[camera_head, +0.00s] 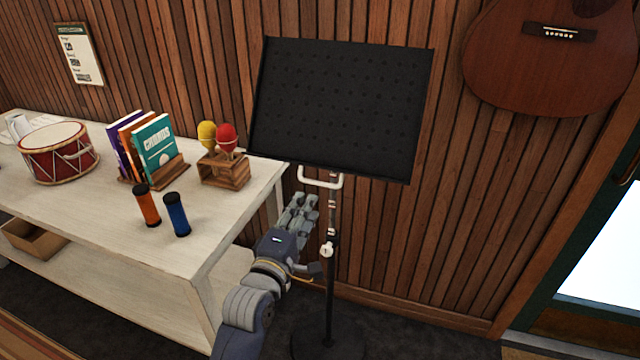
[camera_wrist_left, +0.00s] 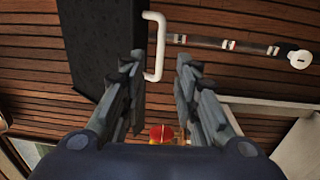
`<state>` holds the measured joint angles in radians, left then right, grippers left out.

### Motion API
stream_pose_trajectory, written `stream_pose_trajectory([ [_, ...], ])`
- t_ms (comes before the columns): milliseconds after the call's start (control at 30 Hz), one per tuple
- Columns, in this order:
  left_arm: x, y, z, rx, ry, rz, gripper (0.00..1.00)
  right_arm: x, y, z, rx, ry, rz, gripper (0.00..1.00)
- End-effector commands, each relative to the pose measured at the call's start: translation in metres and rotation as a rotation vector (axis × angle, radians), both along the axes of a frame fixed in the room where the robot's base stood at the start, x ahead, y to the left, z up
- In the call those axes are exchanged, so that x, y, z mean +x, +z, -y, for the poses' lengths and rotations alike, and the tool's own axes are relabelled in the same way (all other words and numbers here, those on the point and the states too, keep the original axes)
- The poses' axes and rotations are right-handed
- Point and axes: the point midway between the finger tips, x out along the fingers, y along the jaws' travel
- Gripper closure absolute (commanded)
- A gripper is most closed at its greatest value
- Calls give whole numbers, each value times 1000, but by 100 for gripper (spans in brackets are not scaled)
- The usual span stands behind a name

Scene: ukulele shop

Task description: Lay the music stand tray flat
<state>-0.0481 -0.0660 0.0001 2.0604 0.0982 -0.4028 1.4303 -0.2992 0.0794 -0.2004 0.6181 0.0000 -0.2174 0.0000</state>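The black perforated music stand tray (camera_head: 340,105) is tilted up steeply, its face towards me, on a thin pole (camera_head: 330,290). A white U-shaped handle (camera_head: 321,181) hangs under its lower edge. My left gripper (camera_head: 307,197) is just below the handle, left of the pole. In the left wrist view, the gripper (camera_wrist_left: 160,60) is open, and the handle (camera_wrist_left: 153,72) shows between the finger lines, near the left finger. The tray's dark side (camera_wrist_left: 105,45) is at upper left there. I cannot tell whether fingers touch the handle. My right gripper is out of view.
A white table (camera_head: 100,225) at left holds a drum (camera_head: 59,152), books (camera_head: 153,152), maracas in a wooden holder (camera_head: 224,172) and two shakers (camera_head: 177,214). A guitar (camera_head: 550,60) hangs at upper right. Floor right of the stand is clear.

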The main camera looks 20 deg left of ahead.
Motion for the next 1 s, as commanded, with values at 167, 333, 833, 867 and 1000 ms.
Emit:
stream_pose_trajectory([
  [167, 36, 4, 2, 3, -1, 2, 71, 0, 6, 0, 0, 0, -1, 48],
  [333, 64, 5, 3, 3, -2, 1, 71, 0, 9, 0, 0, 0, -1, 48],
  [833, 87, 4, 3, 3, -1, -1, 71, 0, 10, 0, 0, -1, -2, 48],
  [867, 87, 4, 3, 3, -1, -1, 71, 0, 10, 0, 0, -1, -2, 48],
  [1000, 87, 4, 3, 3, -1, -1, 96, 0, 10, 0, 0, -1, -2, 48],
])
